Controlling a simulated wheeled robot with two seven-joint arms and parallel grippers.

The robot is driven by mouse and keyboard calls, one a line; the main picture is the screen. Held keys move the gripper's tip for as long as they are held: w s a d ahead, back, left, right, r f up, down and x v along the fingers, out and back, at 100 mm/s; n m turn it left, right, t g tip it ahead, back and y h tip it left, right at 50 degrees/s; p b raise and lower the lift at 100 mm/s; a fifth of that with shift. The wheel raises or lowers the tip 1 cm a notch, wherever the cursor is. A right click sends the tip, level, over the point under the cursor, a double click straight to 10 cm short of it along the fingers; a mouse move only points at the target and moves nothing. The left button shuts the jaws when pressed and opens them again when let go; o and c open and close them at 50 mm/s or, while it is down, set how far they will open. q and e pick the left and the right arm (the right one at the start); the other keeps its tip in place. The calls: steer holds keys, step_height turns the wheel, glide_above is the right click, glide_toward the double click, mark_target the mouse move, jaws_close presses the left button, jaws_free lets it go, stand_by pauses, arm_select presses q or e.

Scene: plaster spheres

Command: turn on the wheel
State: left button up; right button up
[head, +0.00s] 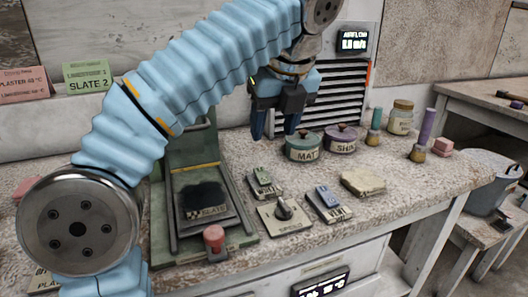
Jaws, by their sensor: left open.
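My left gripper (273,134) points down, open and empty, in the head view. It hangs above the back of the bench, left of the lidded pots and behind the switches. A small switch box with a green rocker (263,182) stands on the bench in front of and below it. Its label is too small to read surely. A box with a black knob (283,210) sits in front of that switch. A switch box with a blue rocker (328,201) stands to its right. The green machine (188,250) holds a dark slate plate and is partly hidden by my left arm. My right gripper is out of view.
Two lidded pots, one green (304,148) and one purple (342,140), stand near the vent grille (335,98). A folded cloth (363,181) lies right of the switches. A red knob (214,238) is at the machine's front. The bench's right front is clear.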

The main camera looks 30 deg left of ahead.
mark_target(262, 175)
arm_select(q)
steer(key=b+x, duration=0.1)
steer(key=x, duration=0.3)
steer(key=b+x, duration=0.2)
steer(key=x, duration=0.2)
steer(key=b+x, duration=0.1)
steer(key=x, duration=0.3)
steer(key=shift+w+a+f, duration=0.2)
steer(key=shift+w+f, duration=0.05)
steer(key=shift+w, duration=0.15)
steer(key=shift+w+a+f+b, duration=0.2)
steer(key=shift+f+b, duration=0.15)
steer(key=shift+f, duration=0.2)
